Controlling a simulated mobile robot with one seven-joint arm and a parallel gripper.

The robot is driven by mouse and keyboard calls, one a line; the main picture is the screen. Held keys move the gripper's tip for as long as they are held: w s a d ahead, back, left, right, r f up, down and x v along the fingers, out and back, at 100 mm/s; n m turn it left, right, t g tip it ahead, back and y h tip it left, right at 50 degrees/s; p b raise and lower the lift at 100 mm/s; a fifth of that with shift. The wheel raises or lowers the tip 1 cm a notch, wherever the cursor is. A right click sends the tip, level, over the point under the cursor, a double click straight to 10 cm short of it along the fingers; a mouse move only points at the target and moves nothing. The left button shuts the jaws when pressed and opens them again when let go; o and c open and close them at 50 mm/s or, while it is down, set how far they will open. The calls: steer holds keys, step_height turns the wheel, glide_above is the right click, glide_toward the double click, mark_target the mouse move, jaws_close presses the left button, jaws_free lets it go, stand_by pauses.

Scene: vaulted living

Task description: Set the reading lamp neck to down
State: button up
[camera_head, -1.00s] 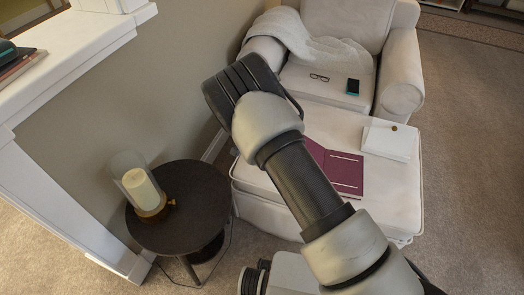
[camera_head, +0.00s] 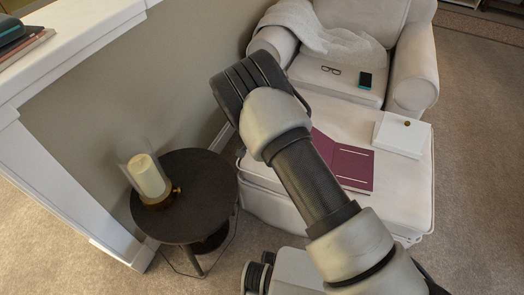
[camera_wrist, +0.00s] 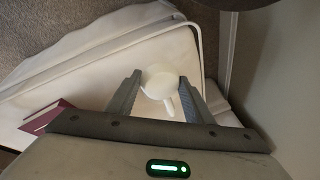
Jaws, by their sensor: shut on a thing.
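In the wrist view, a white rounded piece with a short stub, apparently the reading lamp's head (camera_wrist: 160,78), sits between the two fingers of my gripper (camera_wrist: 158,92). The gripper is shut on it, with one finger on each side. The white cushion lies behind and below it. In the head view my arm hides the gripper and this piece, and no lamp neck can be made out. I cannot tell the neck's angle.
A dark round side table (camera_head: 210,195) with a glass candle lamp (camera_head: 148,177) stands at the left by the wall. A white ottoman (camera_head: 400,190) carries a burgundy book (camera_head: 352,170) and a white box (camera_head: 402,134). An armchair (camera_head: 415,65) stands behind.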

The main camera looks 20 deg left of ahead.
steer(key=shift+s+d+f, duration=0.1)
steer(key=shift+s+f, duration=0.2)
steer(key=shift+s, duration=0.05)
steer(key=o, duration=1.4)
steer(key=shift+w, duration=0.1)
steer(key=shift+o, duration=0.2)
steer(key=shift+w+r, duration=0.1)
steer(key=shift+r, duration=0.05)
steer(key=p+v, duration=0.4)
steer(key=v, duration=1.3)
steer(key=shift+r, duration=0.2)
